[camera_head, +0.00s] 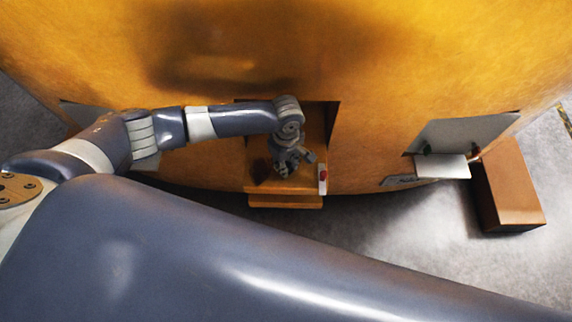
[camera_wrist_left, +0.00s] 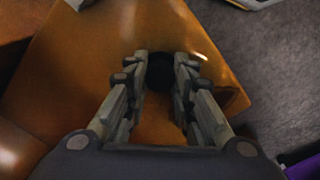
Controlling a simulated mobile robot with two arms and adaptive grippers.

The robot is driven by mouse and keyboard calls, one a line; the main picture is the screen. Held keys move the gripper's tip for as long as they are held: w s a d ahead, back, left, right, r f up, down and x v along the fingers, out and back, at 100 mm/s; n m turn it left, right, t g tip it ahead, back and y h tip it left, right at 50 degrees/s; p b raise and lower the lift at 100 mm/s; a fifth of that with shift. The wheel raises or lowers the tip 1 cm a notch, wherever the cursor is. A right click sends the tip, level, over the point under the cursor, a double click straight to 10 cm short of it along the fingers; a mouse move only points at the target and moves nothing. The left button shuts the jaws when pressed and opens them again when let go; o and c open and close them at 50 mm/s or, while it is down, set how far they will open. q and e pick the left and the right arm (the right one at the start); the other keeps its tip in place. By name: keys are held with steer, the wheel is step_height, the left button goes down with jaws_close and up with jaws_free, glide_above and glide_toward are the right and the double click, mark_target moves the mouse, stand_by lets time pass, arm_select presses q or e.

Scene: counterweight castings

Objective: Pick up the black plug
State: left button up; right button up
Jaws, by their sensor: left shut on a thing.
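The black plug (camera_wrist_left: 160,72) is a dark round piece between the fingertips of my left gripper (camera_wrist_left: 160,75) in the left wrist view. The fingers are shut on its two sides. In the head view my left gripper (camera_head: 285,168) points down inside the opening of the large orange casting (camera_head: 430,60), over a small orange ledge (camera_head: 285,201). The plug cannot be made out there, as the gripper covers it. Whether the plug touches the surface below is unclear. My right gripper is out of view.
A small white piece with a red part (camera_head: 322,178) stands at the right edge of the opening, close to the gripper. Further right are a grey-white panel with a shelf (camera_head: 442,166) and a brown box (camera_head: 507,188) on the grey floor. Side walls of the opening flank my wrist.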

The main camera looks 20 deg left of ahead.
arm_select(q)
steer(key=r, duration=0.3)
steer(key=shift+s+r, duration=0.25)
steer(key=shift+r, duration=0.05)
steer(key=s+a+r+b, duration=0.1)
steer(key=s, duration=1.4)
steer(key=shift+s+a+r, duration=0.15)
steer(key=shift+s+r, duration=0.05)
steer(key=shift+s, duration=0.05)
